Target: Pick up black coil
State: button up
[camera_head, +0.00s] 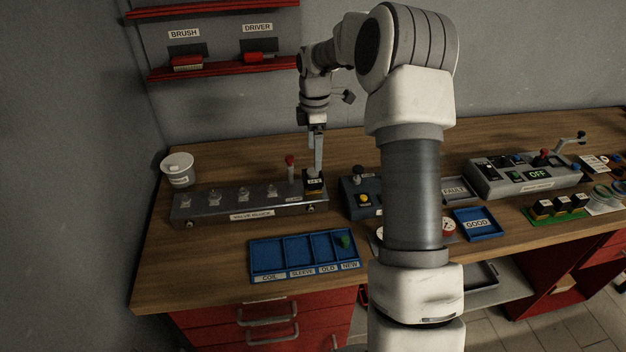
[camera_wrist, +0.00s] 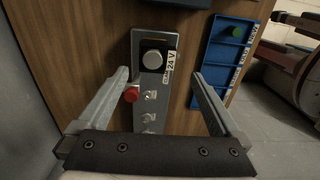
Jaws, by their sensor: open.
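The black coil (camera_head: 315,186) stands at the right end of the grey valve block (camera_head: 240,206) in the head view. In the wrist view the coil (camera_wrist: 153,58) is black with a round silver nut on top and a "24 V" label at its side. My gripper (camera_head: 318,172) is right at the coil in the head view, pointing down. In the wrist view my gripper (camera_wrist: 160,76) is open and empty, its fingers apart to the left and right. The coil shows between and beyond the fingertips; I cannot tell whether either touches it.
A red-knobbed lever (camera_head: 290,162) rises from the block beside the coil. A blue compartment tray (camera_head: 285,272) lies in front, with a green piece (camera_head: 345,241) in it. A dark box with a yellow button (camera_head: 358,199) stands close to the right. A white cup (camera_head: 178,168) stands left.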

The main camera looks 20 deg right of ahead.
aim_at(313, 173)
jog(key=f, duration=0.6)
jog(key=f+p, duration=0.1)
jog(key=f, duration=0.2)
jog(key=shift+w+a+f, duration=0.1)
jog(key=shift+w, duration=0.15)
jog(key=c, duration=1.3)
